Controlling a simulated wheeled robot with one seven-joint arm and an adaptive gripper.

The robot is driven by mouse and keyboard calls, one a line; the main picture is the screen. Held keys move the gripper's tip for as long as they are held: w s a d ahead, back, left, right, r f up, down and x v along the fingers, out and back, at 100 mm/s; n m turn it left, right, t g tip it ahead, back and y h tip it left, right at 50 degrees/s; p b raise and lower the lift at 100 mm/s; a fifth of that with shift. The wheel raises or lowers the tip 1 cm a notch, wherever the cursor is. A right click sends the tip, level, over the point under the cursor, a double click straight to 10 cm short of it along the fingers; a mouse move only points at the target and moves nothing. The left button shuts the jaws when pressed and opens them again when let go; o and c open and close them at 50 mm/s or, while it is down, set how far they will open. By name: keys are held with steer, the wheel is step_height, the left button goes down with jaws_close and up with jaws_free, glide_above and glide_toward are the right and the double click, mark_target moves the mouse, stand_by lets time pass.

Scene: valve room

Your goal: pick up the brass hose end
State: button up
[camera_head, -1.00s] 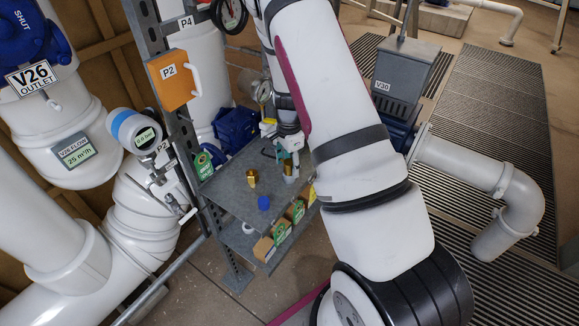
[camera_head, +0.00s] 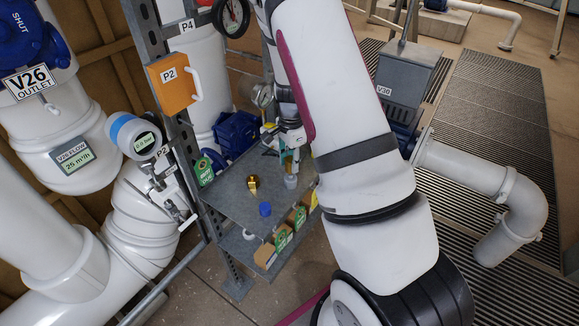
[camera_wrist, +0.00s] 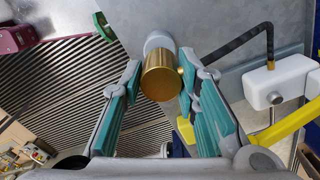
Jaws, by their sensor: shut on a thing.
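In the wrist view, the brass hose end (camera_wrist: 162,76), a gold cylinder with a small nub on its right side, sits between the teal-padded fingers of my gripper (camera_wrist: 161,72). My gripper is shut on it. A pale grey round part (camera_wrist: 158,42) shows just beyond it; I cannot tell if they are joined. In the head view my gripper (camera_head: 291,166) is at the right side of the grey shelf top, with a grey cup-like part (camera_head: 291,182) just below it. The brass between the fingers is hard to make out there.
Another small brass piece (camera_head: 252,184) and a blue cap (camera_head: 265,209) stand on the shelf top (camera_head: 228,197). A blue machine part (camera_head: 236,132) is behind. Green-labelled boxes (camera_head: 281,238) sit below. A steel post and orange P2 box (camera_head: 174,83) stand left.

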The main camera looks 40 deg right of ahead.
steer(key=s+d+r+b, duration=0.1)
steer(key=s, duration=1.5)
steer(key=shift+d+r, duration=0.25)
steer(key=shift+r, duration=0.15)
steer(key=shift+o, duration=0.5)
steer(key=shift+w, duration=0.1)
